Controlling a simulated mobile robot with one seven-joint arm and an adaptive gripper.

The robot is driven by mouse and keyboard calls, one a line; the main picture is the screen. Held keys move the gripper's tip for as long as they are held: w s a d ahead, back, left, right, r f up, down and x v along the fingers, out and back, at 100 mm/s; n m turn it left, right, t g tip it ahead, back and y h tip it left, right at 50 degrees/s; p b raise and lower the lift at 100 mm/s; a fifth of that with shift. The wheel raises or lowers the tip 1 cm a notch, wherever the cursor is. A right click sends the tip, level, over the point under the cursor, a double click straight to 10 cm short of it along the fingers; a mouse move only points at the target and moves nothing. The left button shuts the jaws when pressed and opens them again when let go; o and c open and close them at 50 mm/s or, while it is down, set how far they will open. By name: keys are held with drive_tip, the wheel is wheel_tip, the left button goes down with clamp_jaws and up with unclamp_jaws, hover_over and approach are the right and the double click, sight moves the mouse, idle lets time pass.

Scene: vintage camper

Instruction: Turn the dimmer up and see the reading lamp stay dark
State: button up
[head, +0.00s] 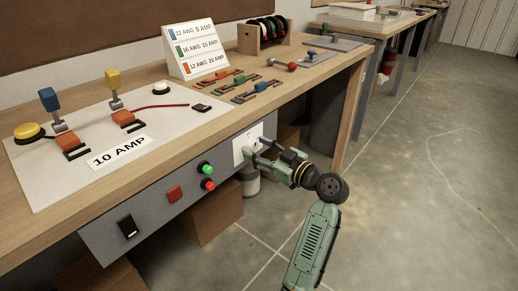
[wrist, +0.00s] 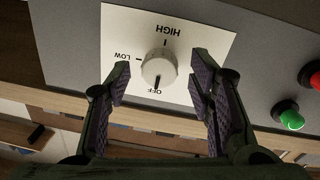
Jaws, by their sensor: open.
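The dimmer is a round white knob (wrist: 159,67) on a white plate marked OFF, LOW and HIGH, which appear upside down in the wrist view. A dark mark on the knob lies toward OFF. In the head view, the dimmer plate (head: 245,146) is on the bench's grey front panel, partly hidden by my gripper (head: 263,153). In the wrist view, my gripper (wrist: 157,75) is open, with one finger on each side of the knob and visible gaps between. A small white dome (head: 161,87) on the bench board looks unlit; I cannot tell whether it is the reading lamp.
A cardboard box (head: 212,212) is below the bench. Floor at right is clear.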

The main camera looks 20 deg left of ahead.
drive_tip(key=shift+c, duration=0.5)
clamp_jaws()
